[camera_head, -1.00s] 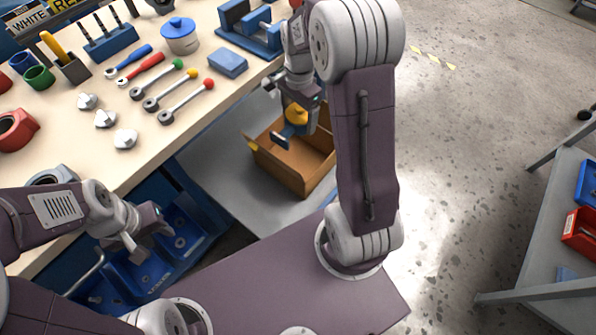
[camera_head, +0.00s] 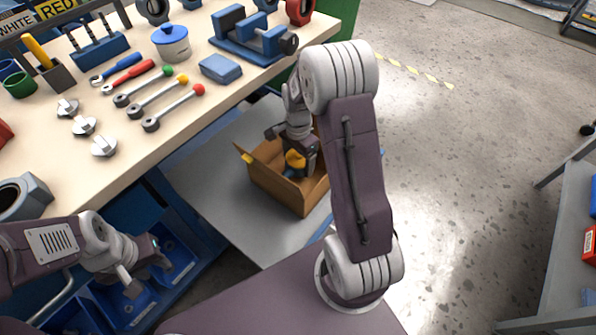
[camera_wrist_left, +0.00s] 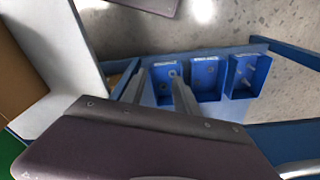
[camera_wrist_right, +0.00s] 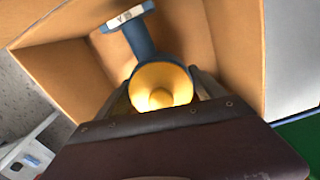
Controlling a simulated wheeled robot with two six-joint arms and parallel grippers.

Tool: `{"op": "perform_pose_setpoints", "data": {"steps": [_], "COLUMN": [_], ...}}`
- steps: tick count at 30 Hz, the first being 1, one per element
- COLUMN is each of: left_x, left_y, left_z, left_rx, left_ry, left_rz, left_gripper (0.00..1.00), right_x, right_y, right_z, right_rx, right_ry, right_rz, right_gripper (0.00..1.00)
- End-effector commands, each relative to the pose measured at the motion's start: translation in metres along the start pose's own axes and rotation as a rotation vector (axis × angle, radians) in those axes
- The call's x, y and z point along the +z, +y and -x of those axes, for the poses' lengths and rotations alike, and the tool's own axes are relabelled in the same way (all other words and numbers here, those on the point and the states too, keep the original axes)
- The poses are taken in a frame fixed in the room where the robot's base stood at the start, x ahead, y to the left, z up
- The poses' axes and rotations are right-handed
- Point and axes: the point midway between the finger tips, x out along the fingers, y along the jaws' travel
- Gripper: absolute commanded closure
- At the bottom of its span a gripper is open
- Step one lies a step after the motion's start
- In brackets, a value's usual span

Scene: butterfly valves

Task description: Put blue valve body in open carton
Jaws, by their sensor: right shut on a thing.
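The open carton (camera_head: 270,184) stands on a grey surface below the workbench.
The workbench (camera_head: 185,118) holds wrenches, a blue-lidded pot (camera_head: 171,43), a blue vise (camera_head: 250,38) and several metal parts. Blue bins (camera_wrist_left: 207,78) lie below my left gripper. A grey shelf (camera_head: 560,270) stands at the right, with open floor (camera_head: 460,170) between.

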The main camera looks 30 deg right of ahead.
Motion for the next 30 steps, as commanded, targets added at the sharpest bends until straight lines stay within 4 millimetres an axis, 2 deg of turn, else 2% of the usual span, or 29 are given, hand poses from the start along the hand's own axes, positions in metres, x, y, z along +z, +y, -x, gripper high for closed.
{"op": "perform_pose_setpoints", "data": {"steps": [2, 9, 20, 21, 23, 30], "left_x": [0.000, 0.003, 0.002, 0.002, 0.002, 0.002], "left_y": [0.000, -0.001, 0.000, 0.000, 0.000, 0.000], "left_z": [-0.002, -0.025, -0.023, -0.022, -0.022, -0.022], "left_rx": [0.000, 0.000, 0.000, 0.000, 0.000, 0.000], "left_ry": [0.000, 0.000, 0.000, 0.000, 0.000, 0.000], "left_rz": [0.000, 0.000, 0.000, 0.000, 0.000, 0.000], "left_gripper": [0.64, 0.64, 0.64, 0.64, 0.64, 0.64], "right_x": [0.000, 0.000, 0.000, 0.000, 0.000, 0.000], "right_y": [0.000, 0.000, 0.000, 0.000, 0.000, 0.000], "right_z": [-0.003, -0.044, -0.046, -0.046, -0.046, -0.044], "right_rx": [-0.001, 0.000, -0.001, 0.000, 0.000, -0.001], "right_ry": [0.000, 0.000, 0.000, 0.000, 0.000, 0.000], "right_rz": [0.000, 0.000, 0.000, 0.000, 0.000, 0.000], "right_gripper": [0.94, 0.94, 0.94, 0.13, 0.00, 0.00]}}
